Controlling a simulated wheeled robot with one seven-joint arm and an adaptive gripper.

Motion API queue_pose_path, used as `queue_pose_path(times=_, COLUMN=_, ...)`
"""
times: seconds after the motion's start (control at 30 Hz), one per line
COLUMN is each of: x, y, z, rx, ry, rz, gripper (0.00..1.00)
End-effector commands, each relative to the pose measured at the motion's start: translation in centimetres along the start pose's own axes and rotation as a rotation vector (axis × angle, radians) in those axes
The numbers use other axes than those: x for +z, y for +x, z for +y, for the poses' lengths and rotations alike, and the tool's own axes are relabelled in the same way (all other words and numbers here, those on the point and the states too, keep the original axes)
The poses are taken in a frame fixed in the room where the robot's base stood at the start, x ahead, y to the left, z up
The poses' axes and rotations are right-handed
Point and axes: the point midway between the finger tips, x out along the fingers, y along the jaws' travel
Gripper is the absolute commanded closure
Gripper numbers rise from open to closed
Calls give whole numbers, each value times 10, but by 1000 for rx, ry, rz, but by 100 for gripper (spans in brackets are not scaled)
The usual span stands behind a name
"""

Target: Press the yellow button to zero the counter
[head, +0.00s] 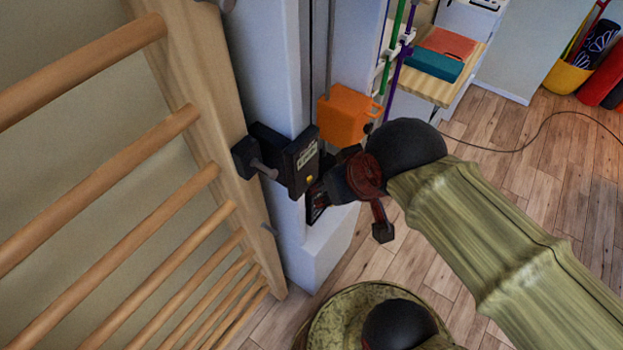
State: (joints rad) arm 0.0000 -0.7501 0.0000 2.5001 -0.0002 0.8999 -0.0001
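The counter is a black box (291,158) clamped to the white column, with a pale label on its face. The small yellow button (309,180) shows on the lower part of that face. My gripper (320,200) is dark and sits just right of and below the button, very close to the counter's face. Whether it touches the counter cannot be told. Its fingers are small, dark and partly hidden, so their opening does not show clearly.
Wooden wall bars (122,157) fill the left side. An orange block (346,113) is mounted on the white column (265,60) just above my wrist. A wooden shelf (425,83) holds teal and red blocks behind. A cable crosses the wooden floor at right.

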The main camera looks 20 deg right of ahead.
Motion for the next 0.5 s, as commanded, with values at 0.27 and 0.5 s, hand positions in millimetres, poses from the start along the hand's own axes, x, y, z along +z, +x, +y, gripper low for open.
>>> queue_pose_path(times=0.27, x=0, y=0, z=0, rx=0, ry=0, rz=0, gripper=81)
queue_pose_path(times=0.5, x=0, y=0, z=0, rx=0, ry=0, rz=0, gripper=94)
